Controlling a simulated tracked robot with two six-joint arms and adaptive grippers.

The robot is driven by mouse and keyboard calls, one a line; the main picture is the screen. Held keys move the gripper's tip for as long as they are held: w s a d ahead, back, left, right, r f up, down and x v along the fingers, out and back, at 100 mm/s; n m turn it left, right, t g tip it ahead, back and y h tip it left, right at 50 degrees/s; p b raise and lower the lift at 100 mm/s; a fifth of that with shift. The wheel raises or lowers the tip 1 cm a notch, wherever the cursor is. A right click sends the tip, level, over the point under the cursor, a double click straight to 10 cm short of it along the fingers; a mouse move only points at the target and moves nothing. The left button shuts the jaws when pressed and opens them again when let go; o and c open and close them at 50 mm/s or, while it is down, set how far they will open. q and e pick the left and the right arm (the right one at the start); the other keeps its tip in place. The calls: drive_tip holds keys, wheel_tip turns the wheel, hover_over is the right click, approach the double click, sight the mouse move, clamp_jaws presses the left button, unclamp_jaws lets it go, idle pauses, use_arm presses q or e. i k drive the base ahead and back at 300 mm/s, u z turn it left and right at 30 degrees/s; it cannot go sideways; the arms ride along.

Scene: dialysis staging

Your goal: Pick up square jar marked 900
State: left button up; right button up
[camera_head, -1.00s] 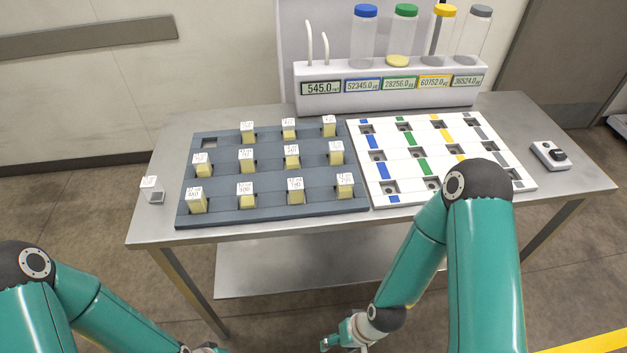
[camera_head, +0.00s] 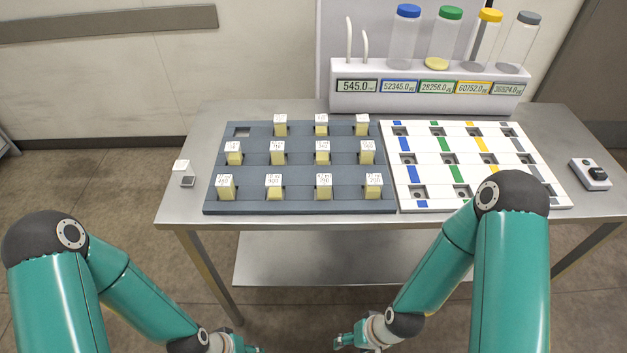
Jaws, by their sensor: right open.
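Several small square jars with pale yellow contents and white labelled lids stand in a dark grey tray (camera_head: 300,207) on the steel table. The labels are too small to read surely; one front-row jar (camera_head: 274,190), second from left, may be marked 900. A clear, seemingly empty square jar (camera_head: 187,182) with a white top stands on bare table left of the tray. My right gripper (camera_head: 343,340) is open and empty, low in front of the table. My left gripper (camera_head: 250,349) is at the bottom edge, partly cut off. Both are well away from the jars.
A white rack (camera_head: 445,200) with coloured strips and square wells lies right of the grey tray. Behind it stands a dispenser (camera_head: 425,101) with displays and capped cylinders. A small device (camera_head: 590,175) sits at the right. The table's front edge lies between my grippers and the jars.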

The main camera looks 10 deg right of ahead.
sight(274, 187)
drive_tip(key=z, duration=0.9)
drive_tip(key=i, duration=0.15)
drive_tip(key=u, duration=3.15)
drive_tip(key=k, duration=1.15)
drive_tip(key=z, duration=0.55)
drive_tip(key=i, duration=0.75)
drive_tip(key=z, duration=0.25)
